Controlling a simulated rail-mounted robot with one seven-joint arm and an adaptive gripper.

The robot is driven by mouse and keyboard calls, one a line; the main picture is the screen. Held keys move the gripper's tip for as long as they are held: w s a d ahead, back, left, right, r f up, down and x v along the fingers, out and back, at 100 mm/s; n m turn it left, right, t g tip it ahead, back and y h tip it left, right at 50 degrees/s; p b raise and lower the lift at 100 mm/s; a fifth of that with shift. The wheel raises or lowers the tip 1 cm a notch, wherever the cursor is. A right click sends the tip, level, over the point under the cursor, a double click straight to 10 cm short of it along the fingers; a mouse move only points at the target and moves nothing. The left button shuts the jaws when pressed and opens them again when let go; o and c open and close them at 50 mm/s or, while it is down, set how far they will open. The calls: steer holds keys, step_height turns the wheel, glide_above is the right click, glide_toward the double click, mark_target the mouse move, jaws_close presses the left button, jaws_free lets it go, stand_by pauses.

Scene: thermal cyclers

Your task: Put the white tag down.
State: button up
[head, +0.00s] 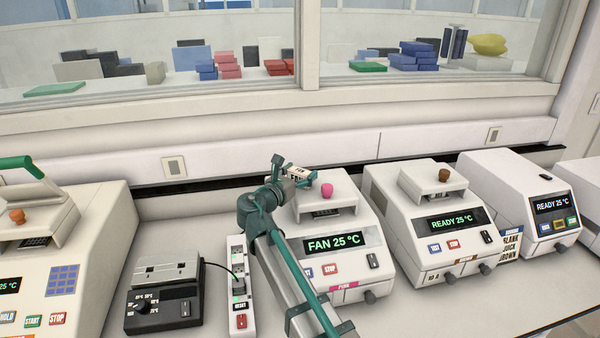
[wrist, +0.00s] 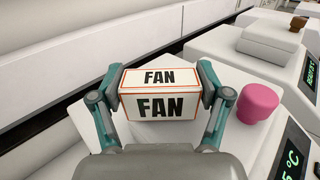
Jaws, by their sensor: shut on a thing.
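The white tag (wrist: 160,104) is a small white block with an orange edge and the word FAN on two faces. My gripper (wrist: 160,85) is shut on it, one teal finger on each side. In the head view the tag (head: 297,172) shows small at the end of my gripper (head: 292,178), over the back part of the cycler (head: 352,218) whose screen reads FAN 25 °C. In the wrist view the cycler's white top lies below and behind the tag; I cannot tell whether they touch.
A pink knob (head: 327,190) stands on the lid close to the right of my gripper. A READY 25 °C cycler (head: 400,225) stands to the right, another (head: 520,190) beyond it. A black-and-grey heater box (head: 165,292) and a switch strip (head: 239,290) are at left.

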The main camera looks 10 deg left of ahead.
steer(key=shift+f, duration=0.15)
steer(key=o, duration=1.1)
steer(key=shift+r, duration=0.2)
steer(key=shift+s+a+f, duration=0.1)
steer(key=shift+s, duration=0.2)
steer(key=b+v, duration=0.3)
steer(key=v, duration=0.8)
steer(key=shift+s+a, duration=0.15)
steer(key=shift+s, duration=0.05)
